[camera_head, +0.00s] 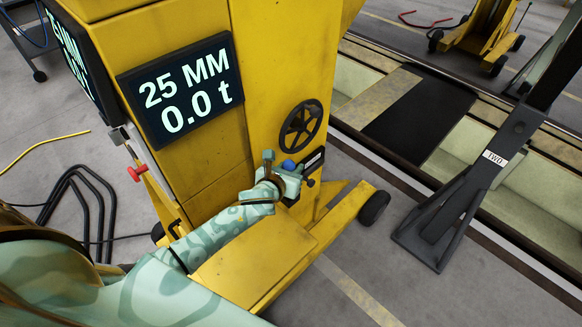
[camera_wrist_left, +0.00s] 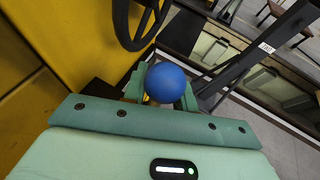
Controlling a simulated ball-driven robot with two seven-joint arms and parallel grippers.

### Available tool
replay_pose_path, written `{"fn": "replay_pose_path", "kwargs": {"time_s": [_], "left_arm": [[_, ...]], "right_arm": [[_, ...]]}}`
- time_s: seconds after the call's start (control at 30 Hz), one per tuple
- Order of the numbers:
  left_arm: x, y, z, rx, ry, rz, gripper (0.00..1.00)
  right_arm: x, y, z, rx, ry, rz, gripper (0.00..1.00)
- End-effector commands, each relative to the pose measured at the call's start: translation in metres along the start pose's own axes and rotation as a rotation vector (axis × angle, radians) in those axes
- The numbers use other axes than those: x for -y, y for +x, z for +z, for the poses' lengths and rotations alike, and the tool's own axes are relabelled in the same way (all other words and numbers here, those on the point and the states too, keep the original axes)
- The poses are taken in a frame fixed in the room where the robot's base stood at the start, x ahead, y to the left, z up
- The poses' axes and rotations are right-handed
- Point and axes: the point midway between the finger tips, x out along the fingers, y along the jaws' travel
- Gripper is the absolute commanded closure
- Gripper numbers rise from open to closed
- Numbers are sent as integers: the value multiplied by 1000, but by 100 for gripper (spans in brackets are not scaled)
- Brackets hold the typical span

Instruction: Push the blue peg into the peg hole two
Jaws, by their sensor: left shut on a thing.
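The blue peg (camera_head: 288,165) shows as a round blue knob at the front of the yellow lifting jack. It is large in the left wrist view (camera_wrist_left: 166,82), between my two green fingers. My left gripper (camera_head: 281,174) is shut on the blue peg, close beside the jack's front face. I cannot make out peg hole two; a small black plate with a light label (camera_head: 313,160) sits just right of the peg. My right gripper is not in view.
A black handwheel (camera_head: 301,126) is above the peg. A display (camera_head: 187,90) on the jack reads 25 MM and 0.0 t. A dark stand labelled TWO (camera_head: 495,158) stands at the right beside the rail pit. A red lever (camera_head: 138,172) is at the jack's left.

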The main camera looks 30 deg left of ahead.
Motion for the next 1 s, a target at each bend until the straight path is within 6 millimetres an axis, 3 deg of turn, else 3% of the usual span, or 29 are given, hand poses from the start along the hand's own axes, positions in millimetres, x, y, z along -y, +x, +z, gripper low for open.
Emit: {"fn": "replay_pose_path", "kwargs": {"time_s": [1.0], "left_arm": [[0, 0, 1, 0, 0, 0, 97]], "right_arm": [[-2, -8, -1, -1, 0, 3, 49]]}}
